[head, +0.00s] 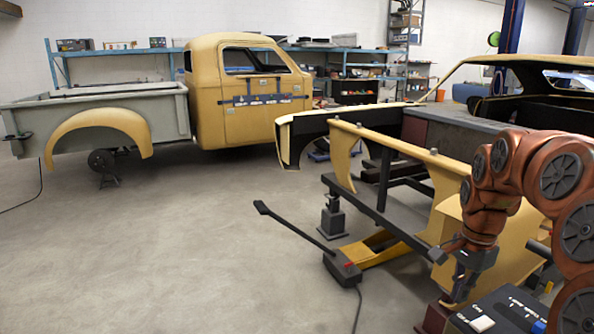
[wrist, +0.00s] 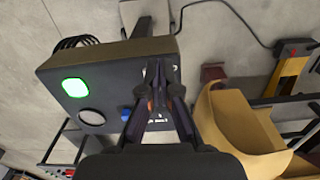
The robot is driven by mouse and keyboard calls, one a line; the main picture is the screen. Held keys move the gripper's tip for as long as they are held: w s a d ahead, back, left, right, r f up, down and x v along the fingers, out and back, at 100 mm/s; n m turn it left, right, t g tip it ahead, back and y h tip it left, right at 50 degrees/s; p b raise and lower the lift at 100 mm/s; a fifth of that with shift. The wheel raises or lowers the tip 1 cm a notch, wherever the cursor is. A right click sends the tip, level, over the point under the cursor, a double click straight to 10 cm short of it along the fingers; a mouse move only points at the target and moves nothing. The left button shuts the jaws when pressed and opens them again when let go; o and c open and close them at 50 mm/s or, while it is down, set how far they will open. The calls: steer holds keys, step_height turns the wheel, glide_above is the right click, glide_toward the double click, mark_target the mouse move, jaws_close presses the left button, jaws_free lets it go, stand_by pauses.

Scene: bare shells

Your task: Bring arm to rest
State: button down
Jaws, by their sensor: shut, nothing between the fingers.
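My gripper (head: 457,288) hangs at the lower right of the head view, at the end of my bent red-orange arm (head: 500,190). In the wrist view the fingers of my gripper (wrist: 157,72) come together at the tips, with nothing between them. The box also shows at the bottom right of the head view (head: 511,308). I cannot tell whether the fingertips touch it.
A yellow car body frame (head: 395,142) stands beside my arm. A floor jack (head: 343,268) with a long handle lies on the floor before it. A yellow truck cab (head: 235,110) stands at the back. The floor (head: 180,250) at left is clear.

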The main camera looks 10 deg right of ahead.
steer(key=s+a+n+p, duration=0.1)
steer(key=s+a+n, duration=0.3)
steer(key=a, duration=0.4)
steer(key=s+a+n+p, duration=0.1)
steer(key=s+a+n, duration=0.35)
steer(key=a, duration=0.25)
steer(key=s+a+f+n+g, duration=0.1)
steer(key=s+a+n, duration=0.2)
steer(key=s, duration=0.4)
steer(key=s+a+f+n+p, duration=0.1)
steer(key=s+a+f+n, duration=0.1)
steer(key=s+a+n, duration=0.2)
steer(key=s, duration=0.3)
steer(key=shift+s+g+p, duration=0.3)
steer(key=shift+s+g, duration=0.1)
steer(key=shift+d, duration=0.1)
